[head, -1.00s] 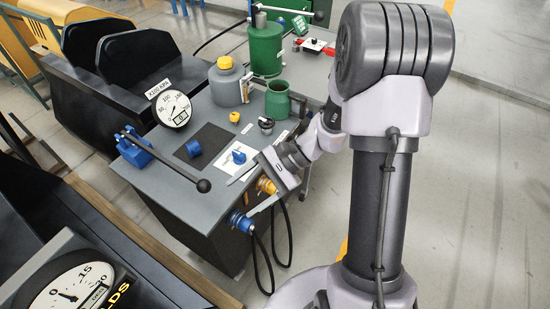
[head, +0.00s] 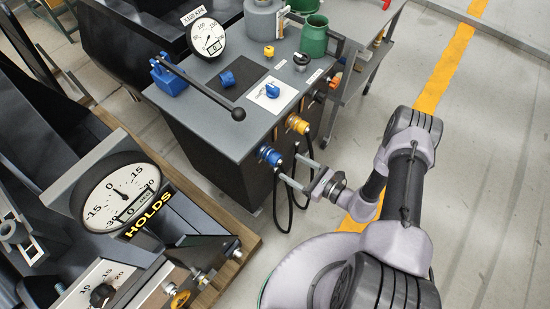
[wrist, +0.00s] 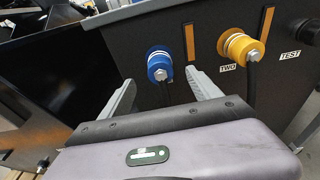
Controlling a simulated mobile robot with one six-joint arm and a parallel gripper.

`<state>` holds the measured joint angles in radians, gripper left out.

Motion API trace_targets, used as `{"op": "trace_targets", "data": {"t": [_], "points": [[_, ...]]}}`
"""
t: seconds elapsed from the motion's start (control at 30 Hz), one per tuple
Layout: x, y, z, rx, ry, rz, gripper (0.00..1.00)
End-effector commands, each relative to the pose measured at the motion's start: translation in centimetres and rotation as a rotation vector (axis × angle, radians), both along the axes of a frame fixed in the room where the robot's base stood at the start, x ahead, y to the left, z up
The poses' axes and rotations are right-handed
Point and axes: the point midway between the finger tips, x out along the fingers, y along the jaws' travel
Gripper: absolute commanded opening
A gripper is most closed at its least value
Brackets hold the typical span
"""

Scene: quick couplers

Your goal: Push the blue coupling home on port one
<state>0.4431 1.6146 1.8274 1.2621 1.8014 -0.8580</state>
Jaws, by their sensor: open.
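The blue coupling (head: 270,156) sits on the front face of the grey-topped cabinet, with a black hose hanging from it. The port's own label is not visible. My gripper (head: 288,168) is in front of the coupling, open and empty. In the wrist view my gripper (wrist: 160,77) has one finger to each side of the coupling, with gaps visible on both sides. Whether the fingertips reach level with it is hard to tell.
A yellow coupling (wrist: 240,48) with a black hose sits to the right, by a label reading TWO (wrist: 227,68). A lever (head: 200,88) with a black knob overhangs the cabinet top (head: 215,125). A gauge console (head: 120,195) stands at left. Floor to the right is clear.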

Motion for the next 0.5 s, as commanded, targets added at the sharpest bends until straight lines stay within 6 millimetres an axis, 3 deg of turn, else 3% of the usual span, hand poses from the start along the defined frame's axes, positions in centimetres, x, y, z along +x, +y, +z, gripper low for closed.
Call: {"op": "trace_targets", "data": {"t": [0.2,0.5], "points": [[3.5,4.8,-1.2,-0.001,-0.001,0.006,0.72],[5.9,7.7,-1.5,0.001,0.001,0.001,0.72]]}}
